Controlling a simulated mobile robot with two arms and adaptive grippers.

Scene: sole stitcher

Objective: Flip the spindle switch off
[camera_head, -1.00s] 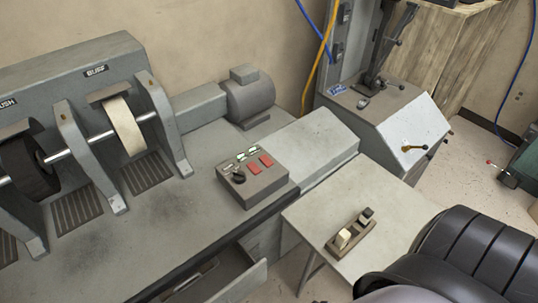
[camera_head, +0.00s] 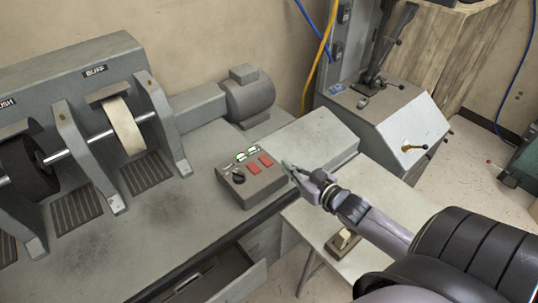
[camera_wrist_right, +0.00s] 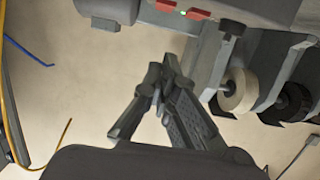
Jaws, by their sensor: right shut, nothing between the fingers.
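A grey control box (camera_head: 258,195) sits on the bench top with a black knob (camera_head: 238,177), two red buttons (camera_head: 259,164) and small green-lit labels too small to read. The black knob looks like the spindle switch. In the right wrist view the red buttons (camera_wrist_right: 194,14) and the knob (camera_wrist_right: 231,28) show at the top edge. My right gripper (camera_head: 289,168) is just right of the box, apart from the knob, and its fingers (camera_wrist_right: 164,72) are shut and empty. My left gripper is not in view.
The finishing machine with a pale buff wheel (camera_head: 125,125) and a dark brush wheel (camera_head: 28,168) stands at left. A motor (camera_head: 249,100) is behind the box. An open drawer (camera_head: 235,287) is below. A smaller two-switch block (camera_head: 343,241) lies partly under my arm.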

